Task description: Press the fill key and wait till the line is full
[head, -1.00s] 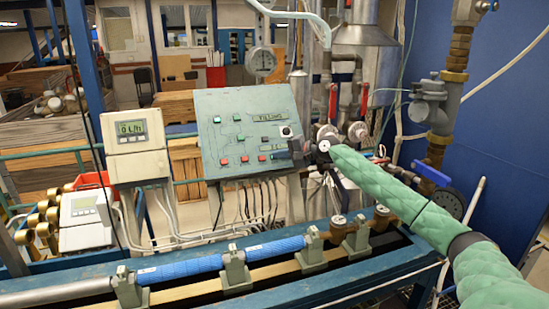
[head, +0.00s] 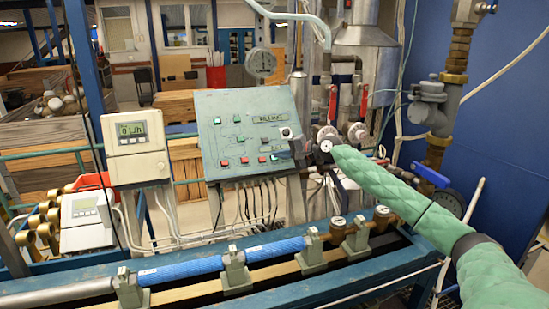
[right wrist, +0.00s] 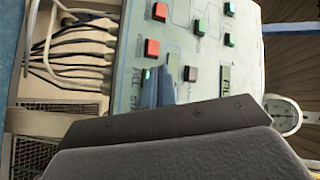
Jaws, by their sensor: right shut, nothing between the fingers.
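The sloped green control panel (head: 225,137) stands at the middle of the head view, with green, red and dark keys. A small text window (head: 270,118) sits at its upper right; its lettering looks like "FILL MAX", but is blurred. My right gripper (head: 277,156) is shut and empty at the panel's lower right. In the right wrist view its fingertips (right wrist: 167,70) are by the panel face, between a lit green key (right wrist: 146,77) and a dark key (right wrist: 190,73). I cannot tell whether they touch a key. My left gripper is not in view.
A pipe line with a blue section (head: 180,269) runs along the blue bench in front. A white meter (head: 136,146) reading about 0 L/h stands left of the panel. Valves and pipes (head: 430,114) crowd the right. Cables hang below the panel.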

